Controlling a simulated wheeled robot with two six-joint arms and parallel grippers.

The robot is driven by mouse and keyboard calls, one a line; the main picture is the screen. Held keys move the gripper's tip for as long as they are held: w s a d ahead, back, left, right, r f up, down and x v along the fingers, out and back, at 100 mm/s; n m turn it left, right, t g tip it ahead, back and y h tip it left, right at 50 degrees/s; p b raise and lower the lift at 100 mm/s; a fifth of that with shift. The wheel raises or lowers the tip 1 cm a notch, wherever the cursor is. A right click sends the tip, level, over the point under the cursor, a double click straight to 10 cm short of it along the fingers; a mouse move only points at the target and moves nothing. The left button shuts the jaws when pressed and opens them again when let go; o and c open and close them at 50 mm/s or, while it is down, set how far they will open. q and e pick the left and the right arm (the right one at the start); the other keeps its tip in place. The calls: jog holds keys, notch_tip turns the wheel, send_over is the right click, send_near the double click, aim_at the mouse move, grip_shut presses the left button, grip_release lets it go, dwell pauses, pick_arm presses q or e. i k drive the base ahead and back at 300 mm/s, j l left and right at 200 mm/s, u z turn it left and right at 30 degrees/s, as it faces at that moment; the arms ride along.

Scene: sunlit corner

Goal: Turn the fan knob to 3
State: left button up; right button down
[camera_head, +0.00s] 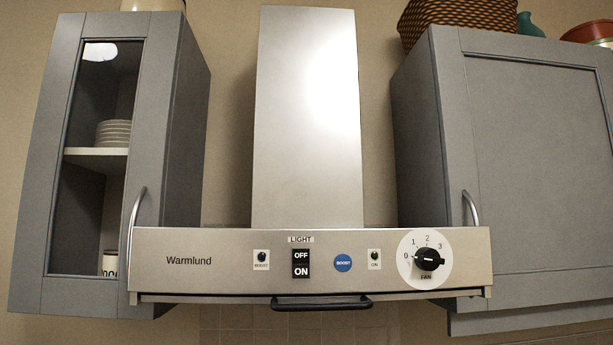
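The fan knob (429,260) is a black knob on a round white dial (408,273) at the right end of the range hood's front panel (210,282). The dial is marked 0, 1, 2 and 3, with "FAN" below. The knob's white pointer mark faces left, at the 0. Neither of my grippers shows in the head view.
A black handle (322,303) juts out below. Grey cabinets with handles flank the hood, the left one (184,150) glass-fronted, the right one (535,160) solid.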

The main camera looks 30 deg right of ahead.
aim_at(427, 259)
jog(key=k+l+z, duration=0.15)
jog(key=z, duration=1.3)
